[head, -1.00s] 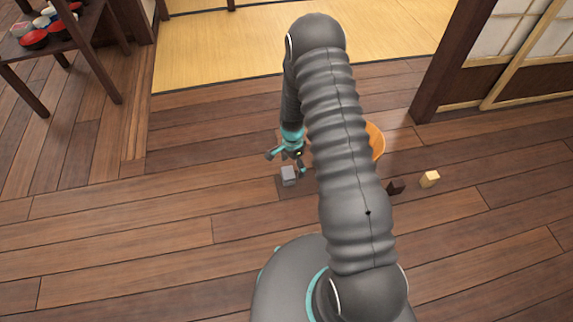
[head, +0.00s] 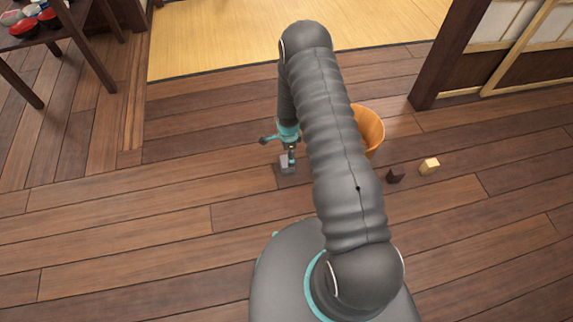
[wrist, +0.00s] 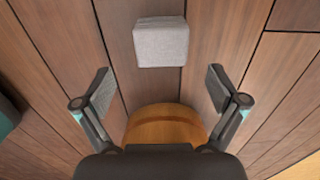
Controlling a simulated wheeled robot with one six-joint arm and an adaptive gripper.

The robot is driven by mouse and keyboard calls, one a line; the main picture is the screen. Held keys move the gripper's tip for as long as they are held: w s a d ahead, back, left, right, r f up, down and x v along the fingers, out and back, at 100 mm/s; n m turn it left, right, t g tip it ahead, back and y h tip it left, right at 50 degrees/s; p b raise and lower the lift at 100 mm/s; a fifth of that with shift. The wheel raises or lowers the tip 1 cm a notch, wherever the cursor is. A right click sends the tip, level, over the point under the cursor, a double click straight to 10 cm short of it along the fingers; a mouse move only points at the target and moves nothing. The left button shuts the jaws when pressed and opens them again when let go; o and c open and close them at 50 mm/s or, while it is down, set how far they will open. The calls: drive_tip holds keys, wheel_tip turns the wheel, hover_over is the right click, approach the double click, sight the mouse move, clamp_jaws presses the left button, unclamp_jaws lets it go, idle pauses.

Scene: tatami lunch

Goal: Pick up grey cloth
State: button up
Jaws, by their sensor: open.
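The grey cloth (wrist: 160,42) looks like a small folded, block-shaped bundle lying on the wooden floor. In the wrist view it is at the upper middle, just beyond the fingertips and roughly centred between them. My gripper (wrist: 159,82) is open, with a finger on each side and nothing between the pads. In the head view the cloth (head: 284,168) is partly covered by my gripper (head: 289,152), which is right above or beside it. I cannot tell whether they touch.
An orange bucket (head: 370,130) stands right of my arm, partly hidden by it. A dark block (head: 395,175) and a yellow block (head: 429,166) lie further right. A round wooden object (wrist: 165,120) shows near my gripper's base. Floor at left is clear.

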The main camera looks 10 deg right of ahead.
sight(283, 159)
drive_tip(key=shift+w+a+f, duration=0.1)
drive_tip(key=shift+a+f, duration=0.05)
drive_tip(key=shift+f, duration=1.35)
drive_tip(key=shift+w+a+f, duration=0.1)
drive_tip(key=shift+f, duration=1.35)
drive_tip(key=shift+s, duration=0.1)
drive_tip(key=c, duration=1.1)
